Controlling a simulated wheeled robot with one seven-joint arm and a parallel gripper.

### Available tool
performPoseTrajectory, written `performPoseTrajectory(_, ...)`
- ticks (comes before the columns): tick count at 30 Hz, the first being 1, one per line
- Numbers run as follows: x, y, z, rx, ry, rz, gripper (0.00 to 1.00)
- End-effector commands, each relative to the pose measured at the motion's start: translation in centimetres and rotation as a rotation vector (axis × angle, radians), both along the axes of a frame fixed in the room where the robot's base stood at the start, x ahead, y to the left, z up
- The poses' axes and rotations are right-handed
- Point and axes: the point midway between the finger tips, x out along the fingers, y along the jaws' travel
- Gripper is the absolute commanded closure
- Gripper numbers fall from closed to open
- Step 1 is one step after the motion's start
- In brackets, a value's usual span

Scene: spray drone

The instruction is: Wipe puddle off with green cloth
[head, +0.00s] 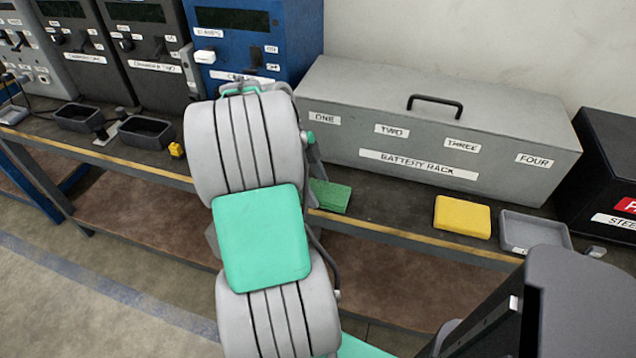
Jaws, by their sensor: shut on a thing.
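The green cloth (329,196) is a flat block-like pad at bench height, just right of my arm, with its left part hidden behind the arm. My gripper (315,172) is almost wholly hidden behind my arm; only a grey sliver shows, directly above the cloth. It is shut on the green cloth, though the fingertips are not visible. I see no puddle; the bench top behind my arm is hidden.
A yellow pad (462,217) and a grey tray (533,234) lie to the right. A long grey battery rack (440,120) stands behind them. Blue (255,45) and dark machines stand at the left, with black trays (146,133) and a small yellow block (176,150) before them.

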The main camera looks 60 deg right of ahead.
Motion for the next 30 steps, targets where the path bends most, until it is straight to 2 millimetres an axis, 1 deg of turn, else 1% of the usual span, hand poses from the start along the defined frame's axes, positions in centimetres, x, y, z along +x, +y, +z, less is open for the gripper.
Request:
performPoseTrajectory(8,0.0,0.0,0.4,0.0,0.0,-0.001,0.7)
performPoseTrajectory(23,0.0,0.0,6.1,-0.001,0.0,-0.001,0.7)
performPoseTrajectory(25,0.0,0.0,6.3,0.0,0.0,-0.001,0.7)
performPoseTrajectory(30,0.0,0.0,6.1,0.0,0.0,-0.001,0.7)
